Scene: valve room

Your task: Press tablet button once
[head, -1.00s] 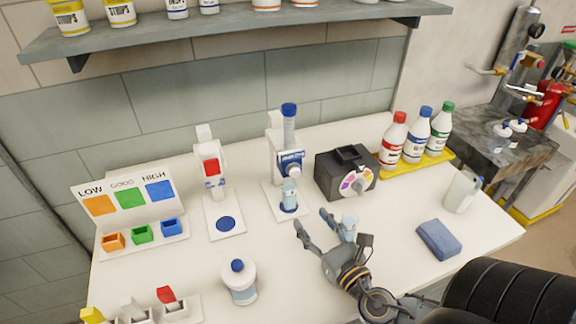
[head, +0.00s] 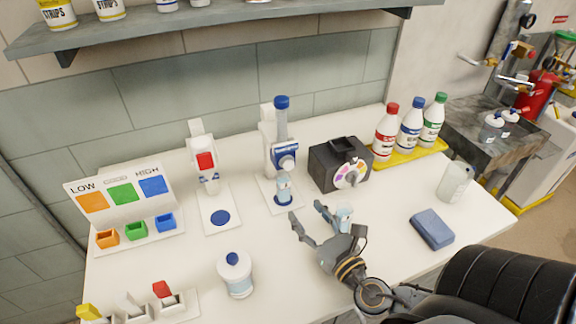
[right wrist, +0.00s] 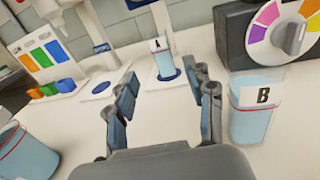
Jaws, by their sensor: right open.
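A white dispenser with a blue-capped clear tube and a blue front part (head: 285,155) stands at the back middle of the table. Cup A (head: 284,187) stands upright on its blue pad; it also shows in the right wrist view (right wrist: 163,60). To its left is a white dispenser with a red front part (head: 205,161) and an empty blue pad. I cannot read which one is for tablets. My right gripper (head: 306,211) is open and empty in front of cup A, apart from it. Cup B (right wrist: 252,108) is just right of its fingers, partly hidden in the head view. My left gripper is out of view.
A dark box with a colour dial (head: 340,166) stands right of the dispensers. Red, blue and green capped bottles stand on a yellow tray (head: 405,156). A LOW/HIGH colour stand (head: 121,190) is at left.

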